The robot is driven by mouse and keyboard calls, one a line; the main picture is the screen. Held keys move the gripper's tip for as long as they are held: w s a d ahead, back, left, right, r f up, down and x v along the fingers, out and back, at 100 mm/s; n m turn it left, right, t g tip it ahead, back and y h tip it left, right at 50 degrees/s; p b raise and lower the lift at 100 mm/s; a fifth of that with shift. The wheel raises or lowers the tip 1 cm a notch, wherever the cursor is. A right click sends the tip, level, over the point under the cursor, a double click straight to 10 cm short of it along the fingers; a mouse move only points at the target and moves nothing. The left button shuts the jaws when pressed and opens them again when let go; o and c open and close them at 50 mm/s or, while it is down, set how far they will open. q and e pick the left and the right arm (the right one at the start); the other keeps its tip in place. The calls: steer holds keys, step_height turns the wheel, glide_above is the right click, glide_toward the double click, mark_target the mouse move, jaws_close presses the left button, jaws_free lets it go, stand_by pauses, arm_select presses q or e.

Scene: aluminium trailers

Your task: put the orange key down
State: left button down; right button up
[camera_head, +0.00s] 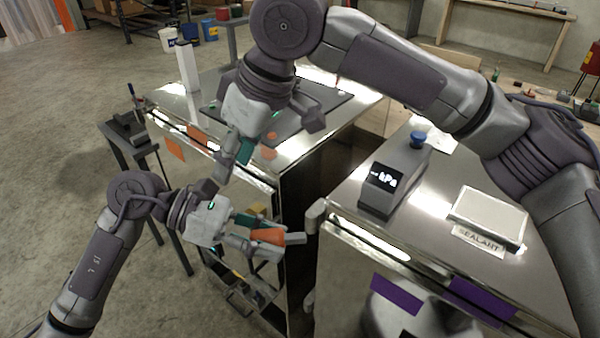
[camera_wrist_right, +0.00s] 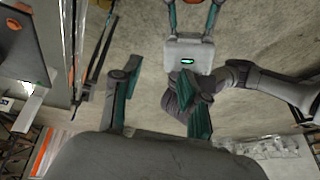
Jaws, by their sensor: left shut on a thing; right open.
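The orange key (camera_head: 268,236) is an orange block between the fingers of my left gripper (camera_head: 278,240). My left gripper is shut on it, in front of the left metal trailer (camera_head: 330,155) and below its top. In the right wrist view my left gripper (camera_wrist_right: 194,18) shows at the top edge, with a bit of orange (camera_wrist_right: 196,2) cut off by the frame. My right gripper (camera_head: 268,148) is open, its fingers spread above the near edge of the left trailer. Its two fingers also stand apart in the right wrist view (camera_wrist_right: 158,88), with nothing held between them.
A dark mat (camera_head: 320,102) with small parts lies on the left trailer, beside a white upright block (camera_head: 187,67). The right trailer (camera_head: 350,212) carries a kPa display box (camera_head: 384,190) and a SEALANT tray (camera_head: 487,217). A narrow dark stand (camera_head: 130,130) is at left.

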mark_target(300, 235)
arm_select(q)
steer(key=shift+s+r, duration=0.15)
steer(key=shift+s, duration=0.15)
arm_select(e)
steer(key=s+d+n+h, duration=0.5)
steer(key=d, duration=0.4)
arm_select(q)
steer(key=shift+w, duration=0.1)
arm_select(e)
steer(key=shift+g, duration=0.5)
steer(key=f, duration=1.1)
steer(key=shift+w+d+f, duration=0.1)
steer(key=shift+w+f, duration=0.15)
jaws_close()
arm_select(q)
steer(key=c, duration=0.6)
jaws_free()
steer(key=shift+c, duration=0.2)
steer(key=shift+a, duration=0.1)
